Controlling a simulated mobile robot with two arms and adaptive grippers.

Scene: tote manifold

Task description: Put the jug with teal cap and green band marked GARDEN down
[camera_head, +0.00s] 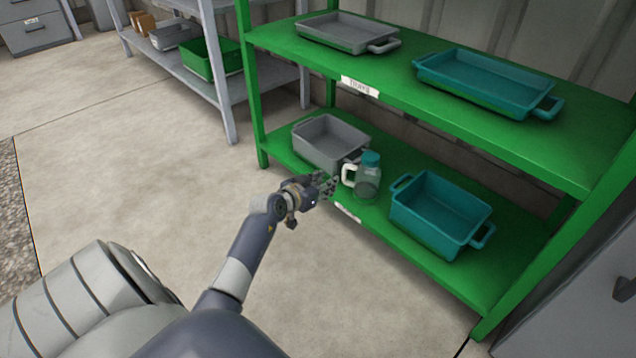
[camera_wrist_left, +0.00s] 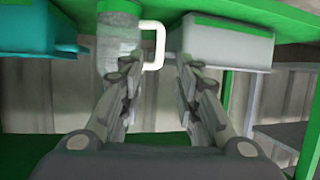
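The clear jug with a teal cap (camera_head: 370,160) appears to stand upright near the front edge of the green rack's lower shelf (camera_head: 395,262). Its white handle (camera_head: 348,174) faces my left gripper (camera_head: 328,186). In the left wrist view, which looks upside down, the jug (camera_wrist_left: 119,42) is beyond the fingertips. There my left gripper (camera_wrist_left: 160,66) has its fingers apart, with the handle (camera_wrist_left: 158,45) just past the gap and not visibly clamped. The GARDEN marking cannot be read. My right gripper is not in view.
On the lower shelf, a grey tote (camera_head: 300,133) is left of the jug and a teal tote (camera_head: 430,235) is right of it. The upper shelf holds a grey tray (camera_head: 335,45) and a teal tray (camera_head: 490,100). A grey rack (camera_head: 228,110) stands behind. The floor at left is clear.

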